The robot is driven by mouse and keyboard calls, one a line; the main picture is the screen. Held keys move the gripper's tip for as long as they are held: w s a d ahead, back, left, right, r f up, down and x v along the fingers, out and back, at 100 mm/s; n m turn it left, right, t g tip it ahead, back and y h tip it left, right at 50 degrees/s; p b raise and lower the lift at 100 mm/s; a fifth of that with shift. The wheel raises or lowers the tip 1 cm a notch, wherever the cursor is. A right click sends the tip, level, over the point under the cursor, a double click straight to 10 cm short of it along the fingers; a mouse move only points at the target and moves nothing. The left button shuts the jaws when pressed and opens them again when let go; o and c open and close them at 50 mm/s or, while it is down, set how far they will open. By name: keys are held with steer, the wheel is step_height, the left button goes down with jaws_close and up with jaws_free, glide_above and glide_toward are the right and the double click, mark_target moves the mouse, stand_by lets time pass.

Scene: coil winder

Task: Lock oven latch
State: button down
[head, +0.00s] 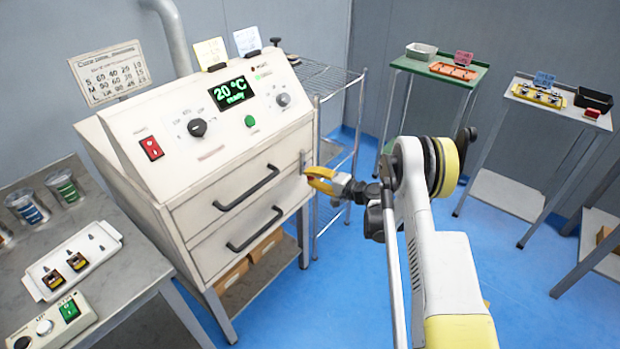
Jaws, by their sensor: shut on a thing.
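The oven (185,195) is a white cabinet with a sloping control panel and two front drawers, both looking closed. The latch (303,161) seems to be the small pale upright piece at the right front edge of the upper drawer. My gripper (312,178), with yellow fingers, reaches in from the right and is shut on this piece. The fingers partly hide the latch, so its exact angle cannot be told.
Black handles (246,188) stick out from the drawers. A wire rack (328,80) stands behind the oven's right side. A workbench (125,265) with a white tray is at left. A green table (440,67) and a grey table (560,115) stand back right. Blue floor is clear between.

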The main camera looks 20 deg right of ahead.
steer(key=shift+w+d+n, duration=0.1)
steer(key=shift+d+n, duration=0.05)
steer(key=shift+n, duration=0.15)
stand_by(0.4)
steer(key=c, duration=1.2)
jaws_free()
steer(key=shift+o, duration=0.2)
steer(key=v, duration=1.2)
steer(key=shift+r, duration=0.1)
